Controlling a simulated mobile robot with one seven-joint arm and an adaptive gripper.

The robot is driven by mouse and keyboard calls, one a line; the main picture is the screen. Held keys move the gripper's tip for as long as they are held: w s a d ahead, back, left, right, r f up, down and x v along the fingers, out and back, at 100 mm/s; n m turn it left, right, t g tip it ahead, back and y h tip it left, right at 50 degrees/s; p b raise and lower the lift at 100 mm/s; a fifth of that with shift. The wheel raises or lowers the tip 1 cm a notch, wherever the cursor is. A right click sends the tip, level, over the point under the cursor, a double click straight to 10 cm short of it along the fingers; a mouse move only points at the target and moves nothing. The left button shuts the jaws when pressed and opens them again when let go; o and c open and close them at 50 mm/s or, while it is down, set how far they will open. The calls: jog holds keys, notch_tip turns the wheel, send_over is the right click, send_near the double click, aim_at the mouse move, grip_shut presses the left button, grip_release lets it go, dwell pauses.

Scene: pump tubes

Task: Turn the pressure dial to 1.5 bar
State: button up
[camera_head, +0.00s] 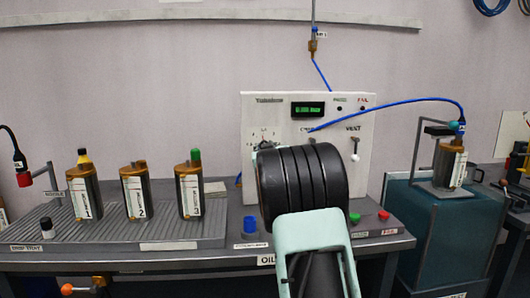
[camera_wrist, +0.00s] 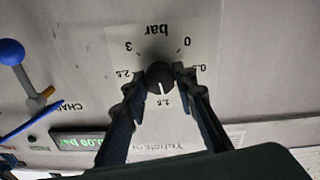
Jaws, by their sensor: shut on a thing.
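The pressure dial (camera_wrist: 159,74) is a round black knob on a pale panel, seen upside down in the wrist view. Its white pointer line points at the 1.5 mark of the printed bar scale (camera_wrist: 155,32). My gripper (camera_wrist: 160,77) has one finger on each side of the knob and is shut on it.
A green-lit display (camera_head: 308,109) is on the panel; it reads about 0.00 bar in the wrist view. A lever with a blue ball (camera_wrist: 11,52) stands beside the dial. A blue tube (camera_head: 390,104) crosses in front. Labelled canisters (camera_head: 137,192) stand on a ribbed tray at left.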

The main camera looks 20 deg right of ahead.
jog(key=shift+m+b, duration=0.3)
jog(key=shift+m, duration=0.6)
jog(key=o, duration=1.2)
jog(key=shift+c, duration=0.2)
jog(key=shift+s, duration=0.1)
jog(key=v, duration=1.2)
